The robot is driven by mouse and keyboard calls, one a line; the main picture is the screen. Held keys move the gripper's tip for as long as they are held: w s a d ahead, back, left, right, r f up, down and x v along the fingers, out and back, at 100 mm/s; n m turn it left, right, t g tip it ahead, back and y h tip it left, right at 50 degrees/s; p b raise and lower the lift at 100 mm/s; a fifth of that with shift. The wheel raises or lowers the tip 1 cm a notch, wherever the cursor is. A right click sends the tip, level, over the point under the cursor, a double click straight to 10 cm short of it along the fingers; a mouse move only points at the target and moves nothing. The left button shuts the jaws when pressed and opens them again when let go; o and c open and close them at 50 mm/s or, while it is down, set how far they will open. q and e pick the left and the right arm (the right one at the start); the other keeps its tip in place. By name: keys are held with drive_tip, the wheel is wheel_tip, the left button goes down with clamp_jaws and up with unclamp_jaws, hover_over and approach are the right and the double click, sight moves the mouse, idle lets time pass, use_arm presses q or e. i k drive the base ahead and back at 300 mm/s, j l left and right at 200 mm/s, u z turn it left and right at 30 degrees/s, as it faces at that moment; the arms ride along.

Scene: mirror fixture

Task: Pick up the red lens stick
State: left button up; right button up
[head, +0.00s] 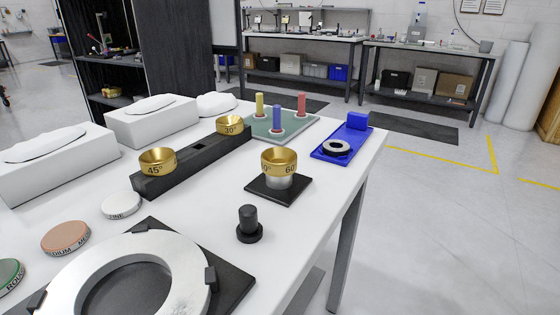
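The red lens stick (301,104) stands upright on the green plate (262,130) near the far edge of the white table. A yellow stick (260,104) and a blue stick (277,118) stand upright on the same plate, to its left and nearer to me. The blue stick does not cover the red one. Neither of my grippers shows in the head view.
A blue fixture (341,142) with a dark ring stands right of the plate. Brass cups (157,162) sit on a black bar (190,165), and another cup (279,162) stands on a black base. A black knob (249,222) and a large metal ring (185,250) are nearer.

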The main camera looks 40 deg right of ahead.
sight(301, 116)
drive_tip(key=l+z, duration=0.15)
drive_tip(key=l, duration=0.4)
drive_tip(key=i+l+z, duration=0.15)
drive_tip(key=l, duration=0.35)
drive_tip(key=l+z, duration=0.15)
drive_tip(key=l, duration=0.4)
